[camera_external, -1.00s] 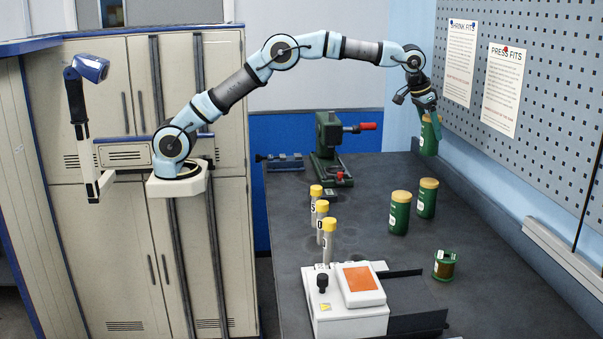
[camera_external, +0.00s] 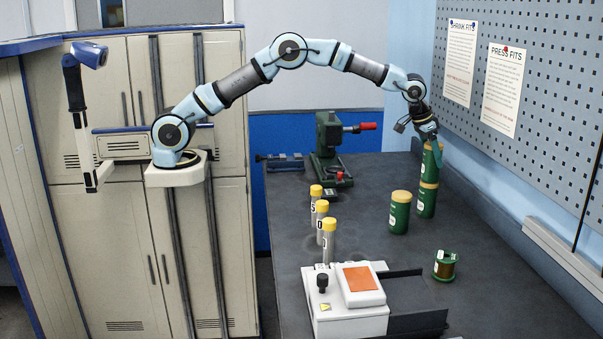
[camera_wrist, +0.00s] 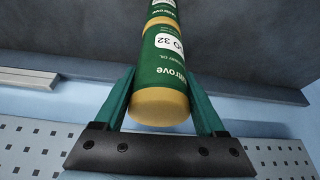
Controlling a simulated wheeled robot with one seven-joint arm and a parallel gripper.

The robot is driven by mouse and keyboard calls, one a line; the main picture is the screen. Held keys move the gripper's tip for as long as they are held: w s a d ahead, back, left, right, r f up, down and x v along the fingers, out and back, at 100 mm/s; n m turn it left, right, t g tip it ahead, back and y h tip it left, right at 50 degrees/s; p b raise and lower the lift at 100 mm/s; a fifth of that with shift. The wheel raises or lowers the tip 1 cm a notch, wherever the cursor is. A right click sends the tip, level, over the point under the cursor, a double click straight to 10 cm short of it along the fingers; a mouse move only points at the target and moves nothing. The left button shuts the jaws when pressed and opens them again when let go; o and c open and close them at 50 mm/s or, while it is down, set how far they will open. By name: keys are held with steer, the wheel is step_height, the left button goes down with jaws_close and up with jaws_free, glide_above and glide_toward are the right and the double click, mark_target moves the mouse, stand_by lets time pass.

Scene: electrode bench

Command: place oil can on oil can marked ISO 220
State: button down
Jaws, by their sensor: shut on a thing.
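My gripper (camera_external: 434,147) is shut on a green oil can with a yellow lid (camera_external: 432,162). In the wrist view the held can (camera_wrist: 165,75) sits between the two green fingers, its label partly reading "O 32". Another green can (camera_external: 426,202) stands on the bench right below it. The held can is upright over this lower can and looks in contact with its lid, though a small gap cannot be ruled out. A third green can (camera_external: 400,215) stands just to the left and nearer the camera. The labels of both standing cans are unreadable.
A green spool (camera_external: 445,265) lies nearer on the bench. A white device with an orange top (camera_external: 345,300) and several yellow-capped cylinders (camera_external: 328,240) stand at front left. A green press (camera_external: 328,145) is at the back. The pegboard wall (camera_external: 550,110) is close on the right.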

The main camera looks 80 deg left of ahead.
steer(key=shift+f, duration=0.1)
jaws_free()
stand_by(0.3)
steer(key=b+v, duration=0.4)
steer(key=v, duration=0.8)
steer(key=s+a+f+g, duration=0.1)
steer(key=s+f, duration=0.4)
steer(key=s, duration=0.9)
steer(key=s+a+f+m+g, duration=0.1)
steer(key=s+f, duration=0.4)
steer(key=s, duration=0.9)
steer(key=s+a+f+m, duration=0.1)
steer(key=s+a+f, duration=0.2)
steer(key=s, duration=1.1)
step_height(320, 180, down, 3)
steer(key=shift+s+f+g+h, duration=0.1)
steer(key=shift+s+g+h, duration=0.2)
steer(key=shift+g, duration=0.1)
steer(key=shift+w, duration=0.1)
